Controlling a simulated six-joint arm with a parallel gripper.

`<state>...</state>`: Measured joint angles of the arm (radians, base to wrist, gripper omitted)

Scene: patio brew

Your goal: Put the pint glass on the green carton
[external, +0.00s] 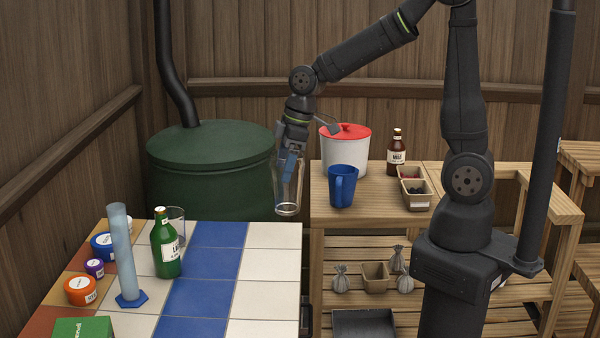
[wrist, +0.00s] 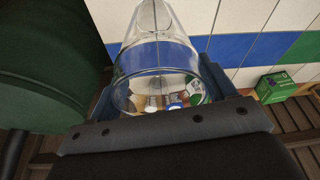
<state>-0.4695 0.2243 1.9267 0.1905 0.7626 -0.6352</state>
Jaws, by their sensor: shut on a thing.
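A clear pint glass (external: 286,197) is held by my gripper (external: 288,165), whose jaws are shut around it. The glass hangs roughly upright, above and near the right back corner of the tiled table. In the wrist view, the glass (wrist: 158,55) fills the space between the fingers of my gripper (wrist: 160,85). The green carton (external: 83,328) stands at the front left of the tiled table, cut off by the bottom edge of the external view. It also shows at the right of the wrist view (wrist: 270,88), apart from the glass.
On the tiled table (external: 265,268) stand a green bottle (external: 166,250), a second glass (external: 177,222), a tall cylinder (external: 122,255) and several tubs. A blue mug (external: 342,186) and a white pot (external: 345,155) are on the wooden bench. The table's right half is clear.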

